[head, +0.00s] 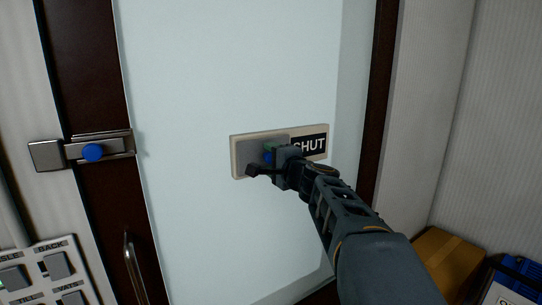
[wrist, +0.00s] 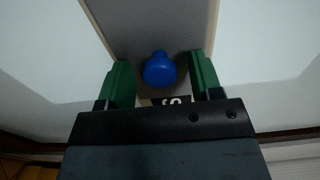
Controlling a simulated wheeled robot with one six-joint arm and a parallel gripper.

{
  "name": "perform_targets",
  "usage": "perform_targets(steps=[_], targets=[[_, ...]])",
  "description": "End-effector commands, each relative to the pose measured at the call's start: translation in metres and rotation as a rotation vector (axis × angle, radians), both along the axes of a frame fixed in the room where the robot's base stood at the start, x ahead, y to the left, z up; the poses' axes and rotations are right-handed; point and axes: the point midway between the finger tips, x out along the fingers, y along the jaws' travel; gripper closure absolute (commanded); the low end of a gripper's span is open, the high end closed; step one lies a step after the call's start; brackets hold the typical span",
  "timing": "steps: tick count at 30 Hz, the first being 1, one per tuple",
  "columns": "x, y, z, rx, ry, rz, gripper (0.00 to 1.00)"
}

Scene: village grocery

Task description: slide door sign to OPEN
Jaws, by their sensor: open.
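The door sign (head: 234,157) is a cream-framed plate on the pale door panel. The word SHUT shows in white on black at its right end (head: 318,144). A grey slider plate (head: 255,150) covers the left part of the sign. The blue knob (wrist: 159,68) on the slider stands between the green fingers of my gripper (wrist: 160,82) in the wrist view. The fingers are open, with a gap on each side of the knob. In the head view my gripper (head: 267,159) is in front of the sign and hides much of the knob.
A metal bolt with a blue knob (head: 93,152) is on the dark door stile at left. A door handle (head: 133,268) is below it. A switch panel (head: 45,272) is at lower left. A cardboard box (head: 446,262) and a blue crate (head: 522,272) stand at lower right.

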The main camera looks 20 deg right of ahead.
Motion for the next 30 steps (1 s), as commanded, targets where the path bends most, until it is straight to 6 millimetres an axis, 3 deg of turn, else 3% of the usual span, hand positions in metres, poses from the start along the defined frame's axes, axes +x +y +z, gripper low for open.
perform_targets(steps=[14, 30], targets=[[0.0085, 0.0014, -0.0003, 0.0, 0.0, 0.001, 0.42], [0.0083, 0.0012, -0.0004, 0.0, 0.0, 0.0, 0.93]])
